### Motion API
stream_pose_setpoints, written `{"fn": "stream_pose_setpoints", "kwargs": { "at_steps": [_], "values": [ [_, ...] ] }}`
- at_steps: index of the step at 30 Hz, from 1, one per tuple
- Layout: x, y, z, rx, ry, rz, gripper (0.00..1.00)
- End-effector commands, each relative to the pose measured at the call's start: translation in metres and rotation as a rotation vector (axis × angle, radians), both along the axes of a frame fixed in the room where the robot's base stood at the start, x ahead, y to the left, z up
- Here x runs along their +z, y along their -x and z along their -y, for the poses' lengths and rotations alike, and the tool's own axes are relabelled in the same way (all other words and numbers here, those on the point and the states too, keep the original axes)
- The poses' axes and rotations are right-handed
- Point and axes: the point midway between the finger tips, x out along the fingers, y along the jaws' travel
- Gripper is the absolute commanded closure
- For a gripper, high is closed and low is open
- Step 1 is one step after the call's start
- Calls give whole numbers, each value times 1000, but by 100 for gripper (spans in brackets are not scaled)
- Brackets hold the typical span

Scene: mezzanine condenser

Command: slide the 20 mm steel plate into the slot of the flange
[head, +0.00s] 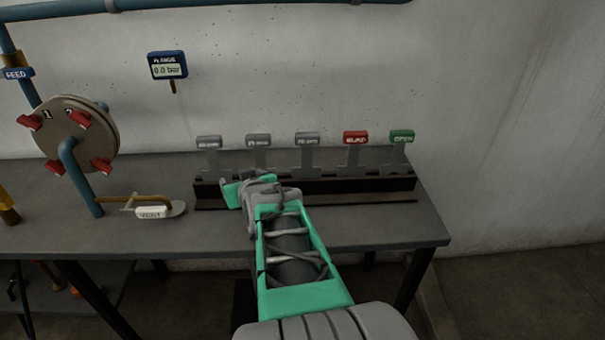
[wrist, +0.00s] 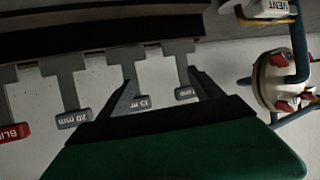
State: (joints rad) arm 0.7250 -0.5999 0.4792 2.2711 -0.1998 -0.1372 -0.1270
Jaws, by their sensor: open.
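The 20 mm steel plate (wrist: 74,118) has a grey tagged handle and stands in the dark rack. In the head view it appears to be the third plate from the left (head: 307,139), between another grey tag and the red one. The flange (head: 90,145) is a round disc with red clamps on a blue pipe at the left; it also shows in the wrist view (wrist: 268,82). I cannot make out its slot. My gripper (head: 238,190) is open and empty at the rack's left part. In the wrist view its fingers (wrist: 161,72) are near the two tags beside the 20 mm one.
The rack (head: 400,184) also holds two other grey-tagged plates, a red-tagged one (head: 355,137) and a green-tagged one (head: 402,136). A white-tagged lever (head: 152,212) lies before the flange. A gauge (head: 168,66) reads 0.0 bar. The bench front (head: 200,236) is clear.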

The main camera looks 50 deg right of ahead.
Motion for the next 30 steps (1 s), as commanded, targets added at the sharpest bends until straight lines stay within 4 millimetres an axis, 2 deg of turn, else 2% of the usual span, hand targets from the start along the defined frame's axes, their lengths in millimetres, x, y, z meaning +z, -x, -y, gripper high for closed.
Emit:
{"fn": "stream_pose_setpoints", "kwargs": {
  "at_steps": [1,3,6,8,10,22,30],
  "values": [
    [-13,18,46,-96,53,86,19],
    [-3,43,93,-199,136,198,14],
    [11,75,132,-299,224,299,11],
    [17,85,144,-330,253,329,11],
    [21,86,152,-341,267,342,11],
    [25,46,201,-339,266,341,11],
    [25,40,207,-340,266,341,11]
  ]
}}
